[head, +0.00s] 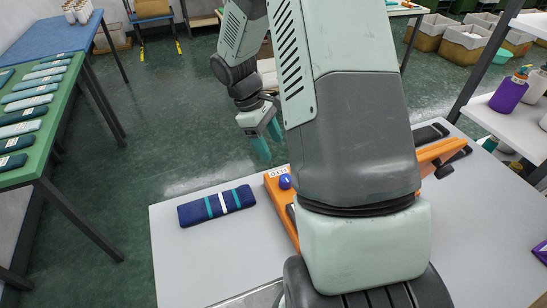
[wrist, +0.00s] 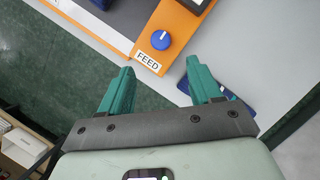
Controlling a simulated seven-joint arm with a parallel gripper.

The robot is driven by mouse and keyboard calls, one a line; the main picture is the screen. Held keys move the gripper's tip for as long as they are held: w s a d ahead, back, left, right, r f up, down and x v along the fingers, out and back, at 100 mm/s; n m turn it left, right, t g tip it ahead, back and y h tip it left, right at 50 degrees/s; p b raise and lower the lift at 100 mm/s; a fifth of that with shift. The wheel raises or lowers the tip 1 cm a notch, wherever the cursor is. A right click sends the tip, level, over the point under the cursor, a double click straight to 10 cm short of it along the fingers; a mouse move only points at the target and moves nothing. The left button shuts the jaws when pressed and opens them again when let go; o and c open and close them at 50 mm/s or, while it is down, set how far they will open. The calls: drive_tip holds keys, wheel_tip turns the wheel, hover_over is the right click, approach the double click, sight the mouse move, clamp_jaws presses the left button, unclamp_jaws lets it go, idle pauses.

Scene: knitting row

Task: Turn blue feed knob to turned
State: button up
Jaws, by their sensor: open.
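The blue feed knob (wrist: 161,40) sits on an orange panel (wrist: 176,22) above a white FEED label (wrist: 148,60) in the wrist view. In the head view the knob (head: 285,181) shows at the left end of the orange machine (head: 277,206), which my arm partly hides. The knob has a pale mark on its face. My gripper (wrist: 163,76) has two teal fingers spread apart with nothing between them. It also shows in the head view (head: 265,150), above and behind the knob, apart from it.
A folded navy textile (head: 217,205) with teal and white stripes lies on the light table (head: 180,260), left of the machine. A shelf (head: 515,130) with bottles is at the right.

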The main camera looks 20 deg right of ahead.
sight(285, 177)
drive_tip(key=x, duration=1.2)
drive_tip(key=shift+w+a, duration=0.1)
drive_tip(key=c, duration=1)
drive_tip(key=shift+c, duration=0.2)
